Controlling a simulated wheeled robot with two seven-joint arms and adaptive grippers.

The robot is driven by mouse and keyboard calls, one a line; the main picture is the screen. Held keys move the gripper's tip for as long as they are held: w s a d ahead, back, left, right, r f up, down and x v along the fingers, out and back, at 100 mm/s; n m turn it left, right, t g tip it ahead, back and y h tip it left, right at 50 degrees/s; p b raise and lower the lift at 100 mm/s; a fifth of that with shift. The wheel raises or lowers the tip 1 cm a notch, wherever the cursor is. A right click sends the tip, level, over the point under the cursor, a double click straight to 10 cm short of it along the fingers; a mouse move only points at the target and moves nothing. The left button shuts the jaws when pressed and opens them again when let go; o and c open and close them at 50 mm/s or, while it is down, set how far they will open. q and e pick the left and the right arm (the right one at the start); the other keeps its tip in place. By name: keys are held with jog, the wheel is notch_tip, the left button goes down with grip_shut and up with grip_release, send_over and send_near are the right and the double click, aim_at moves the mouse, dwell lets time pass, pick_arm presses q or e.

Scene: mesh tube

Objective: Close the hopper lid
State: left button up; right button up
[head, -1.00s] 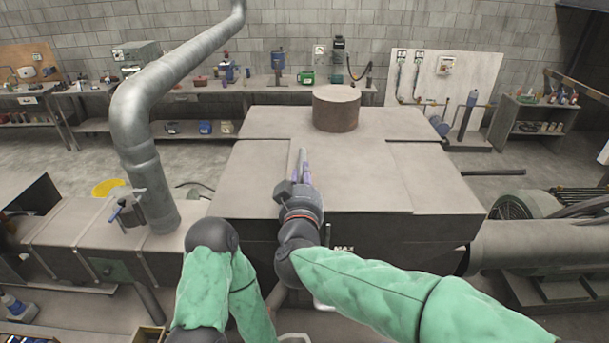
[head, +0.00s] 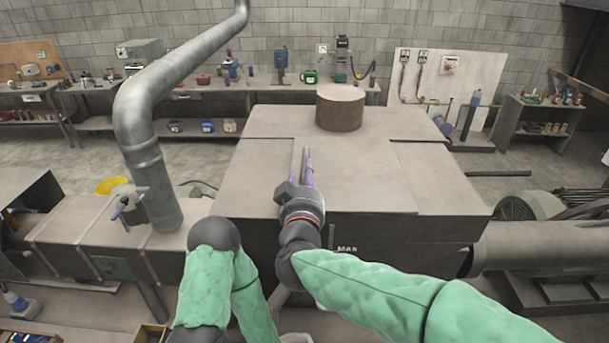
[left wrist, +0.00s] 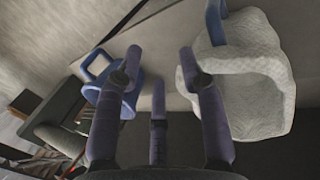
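The hopper (head: 262,185) is a large grey metal box in the middle of the head view. A flat lid panel (head: 365,180) lies on its top, level with the surfaces beside it as far as I can see. My right gripper (head: 304,158) is over the hopper's front part, pointing away from me, with slim purple and grey finger parts close together. Whether it touches the lid is unclear. My left gripper (left wrist: 158,60) is open and empty in the left wrist view, its fingers spread; the head view does not show it.
A brown cylinder (head: 340,108) stands at the hopper's back. A thick grey pipe (head: 145,130) rises at the left. In the left wrist view a whitish container (left wrist: 250,85) and a blue-handled object (left wrist: 100,72) lie close to the left fingers.

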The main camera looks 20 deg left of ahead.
jog(key=v, duration=1.1)
jog(key=shift+s, duration=0.35)
jog(key=shift+d, duration=0.1)
